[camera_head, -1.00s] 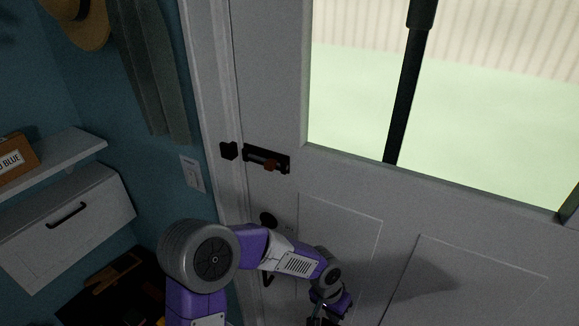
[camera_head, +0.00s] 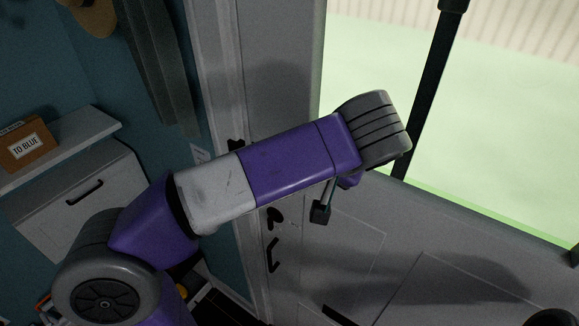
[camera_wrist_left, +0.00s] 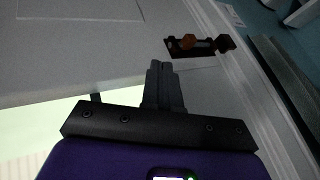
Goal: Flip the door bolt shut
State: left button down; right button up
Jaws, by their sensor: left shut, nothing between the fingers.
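The door bolt (camera_wrist_left: 203,47) shows in the left wrist view as a dark plate with an orange-brown knob (camera_wrist_left: 188,41). Its dark keeper (camera_wrist_left: 225,43) sits beside it on the frame side. Whether the bar reaches into the keeper is too dim to tell. My left gripper (camera_wrist_left: 160,66) is shut and empty, its fingertips just off the plate's end away from the keeper; contact is not visible. In the head view my left forearm hides the bolt, and only part of the keeper (camera_head: 236,145) shows above it. My right gripper is not in view.
The white door (camera_head: 345,235) has a large window (camera_head: 490,120) at right. A dark round knob (camera_head: 274,217) and a handle (camera_head: 272,255) sit below my forearm. At left are a shelf (camera_head: 75,145) with an orange box (camera_head: 27,146) and a white cabinet (camera_head: 80,215).

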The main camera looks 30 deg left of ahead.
pick_arm(q)
jog(key=shift+f, duration=0.1)
jog(key=w+a+f, duration=0.4)
jog(key=a+f, duration=0.4)
jog(key=shift+w+a, duration=0.2)
jog(key=shift+w, duration=0.05)
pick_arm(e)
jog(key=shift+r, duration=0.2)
